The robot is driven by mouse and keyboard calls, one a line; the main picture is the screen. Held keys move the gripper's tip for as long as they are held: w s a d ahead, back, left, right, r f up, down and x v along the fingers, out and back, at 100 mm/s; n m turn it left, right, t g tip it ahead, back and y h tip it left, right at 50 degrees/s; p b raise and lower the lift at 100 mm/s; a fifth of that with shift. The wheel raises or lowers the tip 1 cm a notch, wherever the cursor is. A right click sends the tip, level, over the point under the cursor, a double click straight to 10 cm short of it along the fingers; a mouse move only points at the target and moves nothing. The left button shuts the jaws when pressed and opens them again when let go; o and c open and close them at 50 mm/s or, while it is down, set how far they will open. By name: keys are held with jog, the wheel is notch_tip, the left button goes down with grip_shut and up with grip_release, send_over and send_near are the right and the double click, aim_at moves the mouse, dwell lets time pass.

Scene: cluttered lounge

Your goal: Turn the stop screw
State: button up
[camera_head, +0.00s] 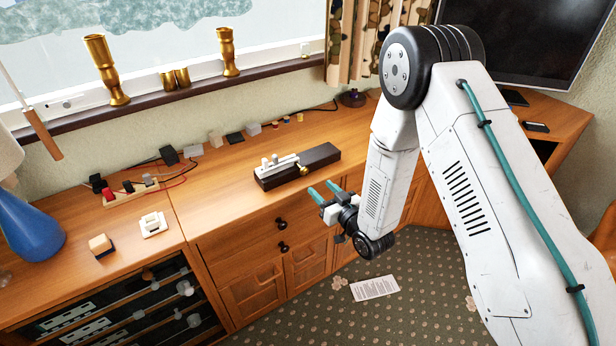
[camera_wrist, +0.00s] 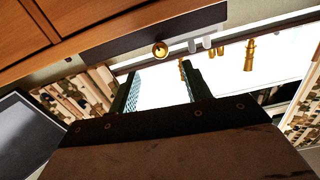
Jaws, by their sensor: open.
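A long dark block (camera_head: 318,159) lies on the wooden cabinet top, with white fittings (camera_head: 277,162) on its left part. A small brass screw (camera_head: 303,170), which I take for the stop screw, shows at the block's front side. In the wrist view its round brass head (camera_wrist: 160,50) stands out against the dark block (camera_wrist: 130,34), beyond the fingers and between their lines. My gripper (camera_head: 325,190) is open, its teal fingers pointing up and left toward the block from in front of the cabinet. The fingers (camera_wrist: 158,88) are apart with nothing between them, and clear of the screw.
A white switch-like piece (camera_head: 153,225), a wooden block (camera_head: 101,245) and a blue lamp (camera_head: 30,225) stand on the left. Cables and small parts line the back. Brass vases (camera_head: 104,70) stand on the sill. Drawer knobs (camera_head: 283,247) stick out below; a paper (camera_head: 375,287) lies on the carpet.

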aim_at(306, 173)
jog(key=shift+x, duration=3.9)
jog(key=shift+a, duration=0.1)
jog(key=c, duration=1)
jog(key=shift+a, duration=0.2)
jog(key=shift+d, duration=0.2)
